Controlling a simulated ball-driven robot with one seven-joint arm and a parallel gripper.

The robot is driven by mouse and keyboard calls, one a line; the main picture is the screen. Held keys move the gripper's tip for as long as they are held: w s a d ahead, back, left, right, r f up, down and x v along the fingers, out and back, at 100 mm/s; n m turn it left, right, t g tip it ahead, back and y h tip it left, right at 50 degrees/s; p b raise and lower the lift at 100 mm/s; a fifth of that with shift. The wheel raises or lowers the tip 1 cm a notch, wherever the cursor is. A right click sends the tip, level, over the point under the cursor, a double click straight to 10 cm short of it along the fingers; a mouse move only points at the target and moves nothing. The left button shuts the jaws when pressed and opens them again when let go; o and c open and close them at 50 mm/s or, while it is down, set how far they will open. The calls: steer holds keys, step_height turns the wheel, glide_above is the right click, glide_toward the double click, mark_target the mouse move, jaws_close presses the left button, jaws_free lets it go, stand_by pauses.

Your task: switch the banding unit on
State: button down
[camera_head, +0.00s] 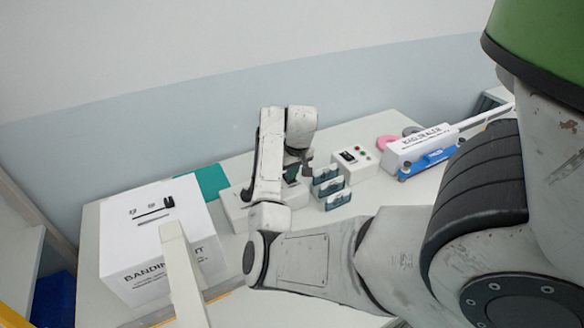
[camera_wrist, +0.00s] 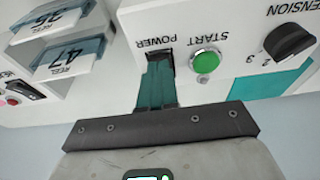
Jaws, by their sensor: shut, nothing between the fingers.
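The banding unit is a white box (camera_head: 140,245) with dark marks on top and partly readable "BANDING" lettering, at the left in the head view. In the wrist view a white panel (camera_wrist: 225,25) shows upside down, with a dark POWER switch (camera_wrist: 167,57), a green START button (camera_wrist: 206,62) and a black TENSION knob (camera_wrist: 290,42). My gripper (camera_wrist: 159,68) is shut and empty, its fingertips right at the POWER switch and covering much of it. I cannot tell contact or switch position. In the head view my arm hides most of the panel.
Reel holders (camera_wrist: 68,55) with numbered cards stand beside the panel; they also show in the head view (camera_head: 328,187). A small control box (camera_head: 355,163), a bag sealer (camera_head: 420,145) and a pink roll (camera_head: 387,142) are to the right. A teal mat (camera_head: 208,180) lies behind.

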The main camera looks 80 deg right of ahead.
steer(key=shift+s+a+f, duration=0.15)
steer(key=shift+f, duration=0.3)
steer(key=shift+r+h, duration=0.1)
steer(key=shift+h, duration=0.2)
steer(key=shift+w+d+r+p, duration=0.3)
steer(key=shift+w+d, duration=0.2)
steer(key=shift+d, duration=0.1)
